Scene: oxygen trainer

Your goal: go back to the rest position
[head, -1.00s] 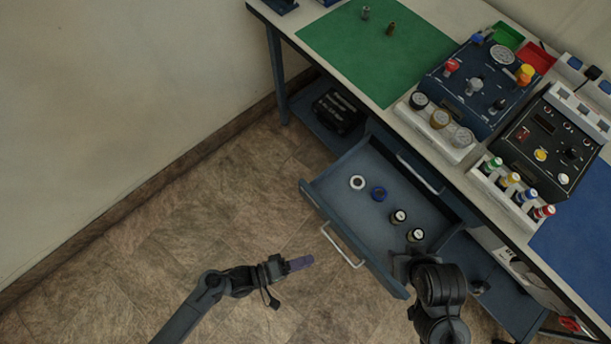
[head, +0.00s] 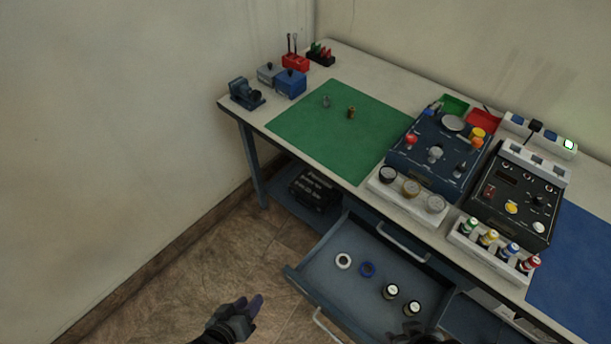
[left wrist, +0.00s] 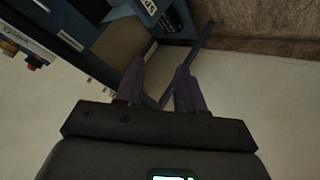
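My left gripper (head: 251,304) shows at the bottom of the head view, over the floor and left of the open drawer (head: 305,277). In the left wrist view my left gripper (left wrist: 160,78) has its two purple fingers apart with nothing between them, so it is open and empty. Only a dark bit of my right arm shows at the bottom edge of the head view, by the drawer's near right part. Its fingers cannot be made out.
The workbench (head: 365,84) carries a green mat (head: 320,140), a blue trainer box (head: 420,165) and a black panel box (head: 490,205). Bare floor lies left of the drawer.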

